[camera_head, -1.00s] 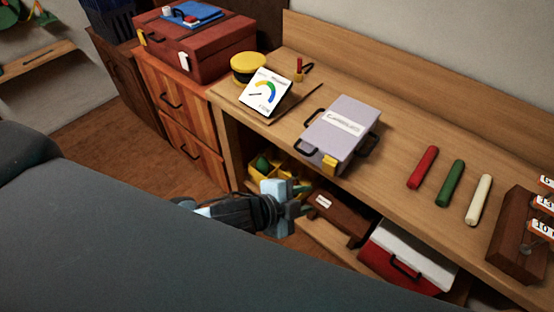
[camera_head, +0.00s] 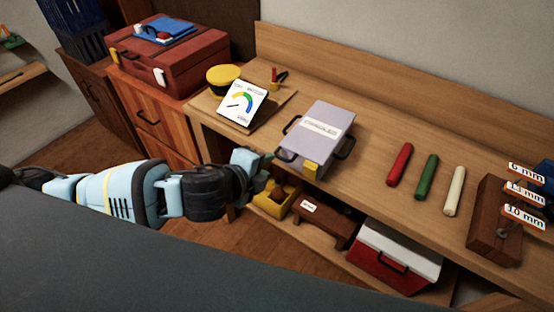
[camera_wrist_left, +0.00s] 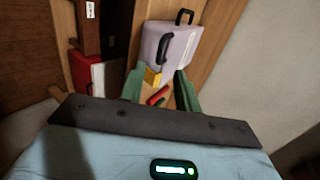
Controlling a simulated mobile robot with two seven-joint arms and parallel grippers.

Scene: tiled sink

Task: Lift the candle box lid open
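My right gripper is not in view.
Red (camera_head: 399,164), green (camera_head: 427,177) and cream (camera_head: 453,190) candles lie right of the box. A gauge card (camera_head: 241,103) and yellow tin (camera_head: 223,77) stand to its left. A wooden block (camera_head: 494,222) is far right. A red-and-white cooler (camera_head: 395,255) sits on the shelf below.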

